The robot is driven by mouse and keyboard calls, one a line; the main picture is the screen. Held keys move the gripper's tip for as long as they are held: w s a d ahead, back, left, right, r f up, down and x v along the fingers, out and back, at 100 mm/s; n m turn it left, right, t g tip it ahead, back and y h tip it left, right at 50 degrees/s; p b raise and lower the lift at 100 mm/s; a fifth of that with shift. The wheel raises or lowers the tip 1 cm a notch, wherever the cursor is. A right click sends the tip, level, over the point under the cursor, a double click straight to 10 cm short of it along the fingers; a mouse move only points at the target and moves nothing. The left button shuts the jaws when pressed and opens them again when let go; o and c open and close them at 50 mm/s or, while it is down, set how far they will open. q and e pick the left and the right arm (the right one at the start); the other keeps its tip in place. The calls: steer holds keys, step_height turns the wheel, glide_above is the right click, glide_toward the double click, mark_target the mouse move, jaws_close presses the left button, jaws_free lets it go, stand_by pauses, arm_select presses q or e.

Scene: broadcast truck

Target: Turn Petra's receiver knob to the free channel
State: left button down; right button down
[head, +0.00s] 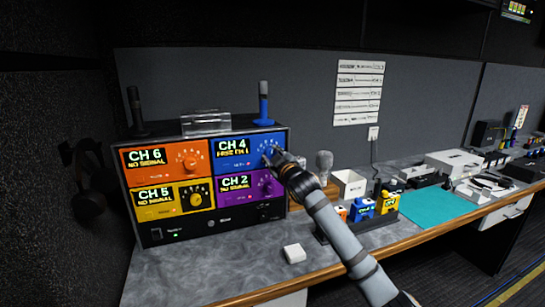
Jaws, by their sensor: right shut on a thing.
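A black receiver rack (211,226) stands on the counter with four coloured receivers. The blue receiver (222,165) at upper right reads "CH 4", with a smaller second line too blurred to read surely. The orange receiver (135,173) reads "CH 6", the yellow receiver (150,213) "CH 5" and the purple receiver (226,199) "CH 2", each with "NO SIGNAL". My right gripper (275,158) is shut on the blue receiver's knob (268,153), which it partly hides. Which receiver is Petra's is not readable here. My left gripper is out of view.
A clear box (206,123) and black and blue microphones stand on the rack. A white block (294,253) lies on the counter in front. A paper list (358,92) hangs behind.

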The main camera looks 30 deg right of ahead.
steer(key=shift+r+n+p, duration=0.15)
steer(key=shift+n+p, duration=0.45)
steer(key=shift+p, duration=0.4)
steer(key=n+p, duration=1.2)
steer(key=p, duration=0.2)
steer(key=n+p, duration=0.3)
steer(key=shift+f+n+p, duration=0.2)
steer(key=shift+n+p, duration=0.35)
steer(key=shift+n, duration=0.15)
steer(key=c, duration=1)
jaws_free()
